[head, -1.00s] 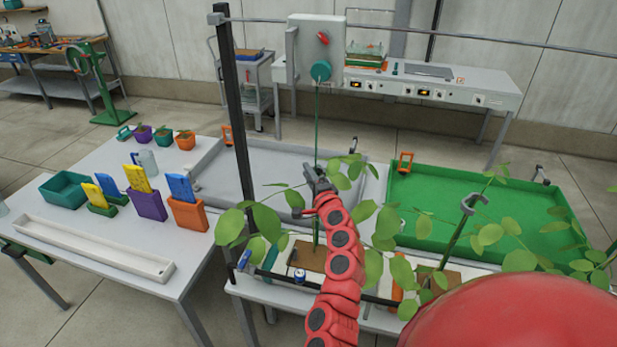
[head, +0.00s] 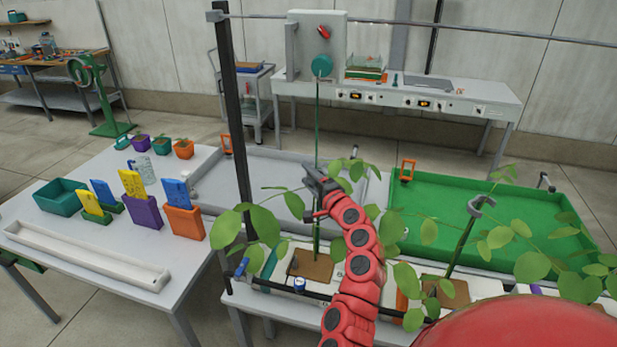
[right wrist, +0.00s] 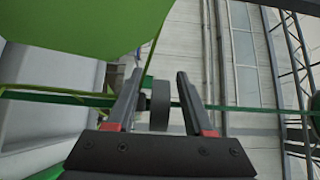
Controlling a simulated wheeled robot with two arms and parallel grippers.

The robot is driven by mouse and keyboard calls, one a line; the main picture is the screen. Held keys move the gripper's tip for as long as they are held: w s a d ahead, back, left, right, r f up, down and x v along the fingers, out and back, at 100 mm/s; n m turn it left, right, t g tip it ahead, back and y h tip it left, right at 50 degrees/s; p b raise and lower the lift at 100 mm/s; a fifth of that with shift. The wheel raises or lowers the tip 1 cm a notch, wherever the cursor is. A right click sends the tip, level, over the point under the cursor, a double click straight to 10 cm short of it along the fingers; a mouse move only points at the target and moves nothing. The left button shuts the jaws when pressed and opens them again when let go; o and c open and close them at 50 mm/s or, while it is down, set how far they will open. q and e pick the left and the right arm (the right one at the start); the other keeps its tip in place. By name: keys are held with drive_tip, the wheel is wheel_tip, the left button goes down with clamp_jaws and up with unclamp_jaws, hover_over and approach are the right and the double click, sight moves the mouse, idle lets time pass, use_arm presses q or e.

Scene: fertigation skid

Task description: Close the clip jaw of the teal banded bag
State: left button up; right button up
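A bag with a teal band (head: 268,263) and a brown top (head: 311,265) stands at the front of the bench in the head view, with a leafy green stem rising from it along a string. My right gripper (head: 318,182) is at this stem, above the bag. In the right wrist view a dark grey clip part (right wrist: 160,104) lies between the two fingers of my right gripper (right wrist: 158,84). The fingers are apart, with gaps showing beside the clip. A leaf covers the upper left there. Whether the clip's jaw is open cannot be told. My left gripper is out of view.
A second plant at right, in an orange-banded bag (head: 402,303), has a grey clip (head: 481,203) with an open-looking jaw. A dark post (head: 236,120) stands left of my right arm. Leaves crowd around the arm. A green tray (head: 480,215) lies behind.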

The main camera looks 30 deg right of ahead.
drive_tip(key=s+a+b, duration=0.1)
drive_tip(key=s+b, duration=0.3)
drive_tip(key=s, duration=1.3)
drive_tip(key=shift+s, duration=0.2)
